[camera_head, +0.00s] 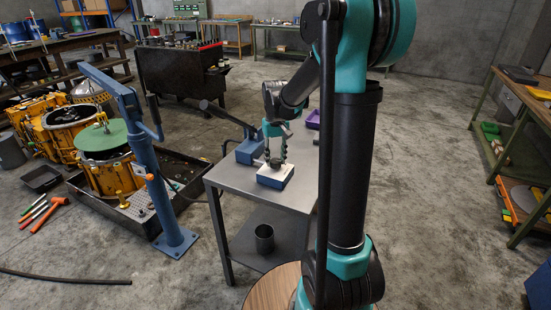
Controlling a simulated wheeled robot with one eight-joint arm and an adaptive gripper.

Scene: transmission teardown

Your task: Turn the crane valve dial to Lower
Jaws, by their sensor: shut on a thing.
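The crane valve is a small box with a blue body and a white top (269,179) on a grey metal table. A small dark dial (276,163) sits on its top face. My gripper (276,160) reaches down over it, with its fingers shut on the dial from both sides. The dial's markings and pointer are too small to read. The blue crane (160,170) stands left of the table, with a green disc (101,136) under its hook, over the yellow transmission housing (115,178).
The grey table (225,172) also bears a blue device with a dark lever (247,150) and a purple bin (313,119). The floor right of my arm is clear up to a green bench (512,140).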

